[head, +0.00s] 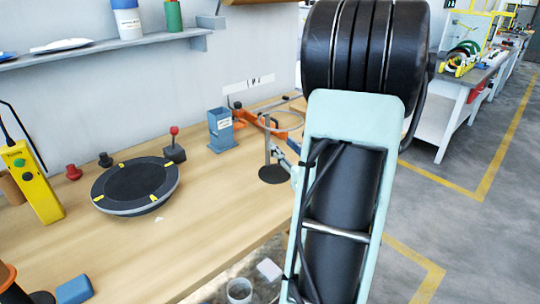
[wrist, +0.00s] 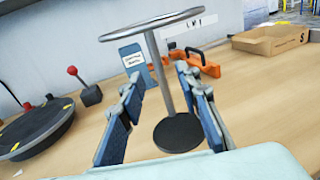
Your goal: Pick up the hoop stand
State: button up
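The hoop stand has a round black base, a thin grey post (wrist: 157,69) and a flat metal ring on top. It stands upright on the wooden bench, and its black base (head: 273,174) shows in the head view just left of my arm. In the wrist view my gripper (wrist: 160,76) is open, with one blue-padded finger on each side of the post in the picture. A gap shows between the post and each finger. I cannot tell whether the fingertips reach the post in depth. In the head view my arm hides most of the gripper.
An orange tool (wrist: 200,62) and a blue box (head: 221,130) are behind the stand. A black turntable (head: 135,185), a red-knobbed lever (head: 175,146) and a yellow controller (head: 32,180) are to the left. A cardboard box (wrist: 270,40) is at the back right. The front bench middle is clear.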

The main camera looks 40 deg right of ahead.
aim_at(269, 132)
jog(key=shift+a+x, duration=0.15)
jog(key=shift+x, duration=2.15)
jog(key=shift+a+x, duration=0.2)
jog(key=shift+x, duration=2.15)
jog(key=shift+r, duration=0.2)
jog(key=shift+c, duration=0.3)
grip_shut()
